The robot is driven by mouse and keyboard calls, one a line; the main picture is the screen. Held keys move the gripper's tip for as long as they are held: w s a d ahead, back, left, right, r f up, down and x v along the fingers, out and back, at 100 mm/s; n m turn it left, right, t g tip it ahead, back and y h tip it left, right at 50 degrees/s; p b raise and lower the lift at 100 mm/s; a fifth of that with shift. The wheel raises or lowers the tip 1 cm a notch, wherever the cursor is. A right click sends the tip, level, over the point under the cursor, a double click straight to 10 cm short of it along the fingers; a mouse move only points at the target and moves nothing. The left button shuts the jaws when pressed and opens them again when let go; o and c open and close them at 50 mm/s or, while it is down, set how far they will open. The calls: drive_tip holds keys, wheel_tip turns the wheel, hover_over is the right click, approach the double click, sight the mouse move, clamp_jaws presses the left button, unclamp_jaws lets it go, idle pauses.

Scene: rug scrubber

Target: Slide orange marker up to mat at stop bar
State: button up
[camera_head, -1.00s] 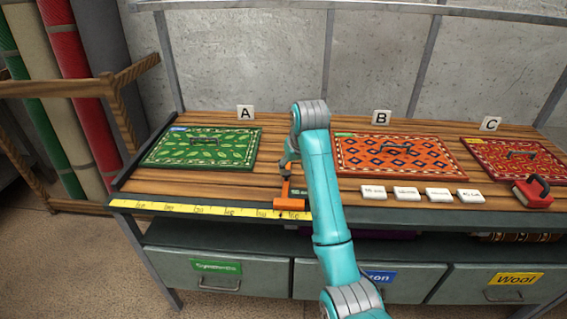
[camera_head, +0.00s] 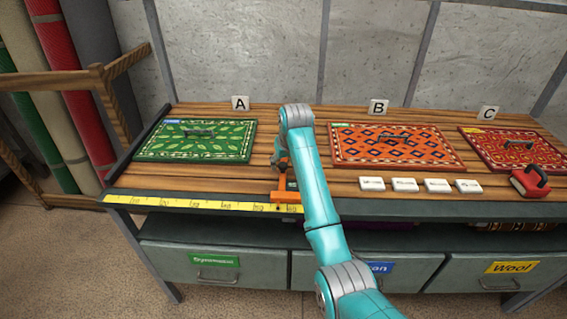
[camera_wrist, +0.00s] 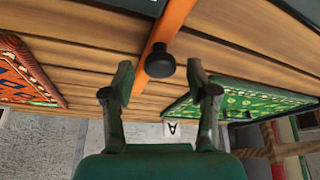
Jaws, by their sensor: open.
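The orange marker (camera_head: 286,196) sits on the yellow ruler at the table's front edge, near the ruler's right end. Its orange bar (camera_wrist: 172,28) with a black knob (camera_wrist: 160,62) shows in the wrist view. My gripper (camera_head: 281,165) is low over the marker. In the wrist view my gripper (camera_wrist: 160,72) is open, with one finger on each side of the knob and gaps between. The green mat (camera_head: 198,140) lies under sign A, close to the dark stop bar (camera_head: 137,146) along the table's left edge. My arm hides part of the table right of the marker.
The yellow ruler (camera_head: 180,202) runs left from the marker. The orange mat (camera_head: 365,153) and red mat (camera_head: 490,155) lie to the right, with several white blocks (camera_head: 404,185) and a red brush (camera_head: 528,183) in front. Bare boards lie between the marker and the green mat.

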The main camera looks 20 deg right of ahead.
drive_tip(key=shift+f, duration=0.25)
drive_tip(key=c, duration=0.9)
drive_tip(key=w+a, duration=0.1)
drive_tip(key=a, duration=0.2)
drive_tip(key=w+a, duration=0.1)
drive_tip(key=a, duration=0.2)
drive_tip(key=w+a, duration=0.1)
drive_tip(key=a, duration=0.3)
drive_tip(key=shift+w, duration=0.2)
drive_tip(key=o, duration=0.9)
drive_tip(key=v, duration=1.2)
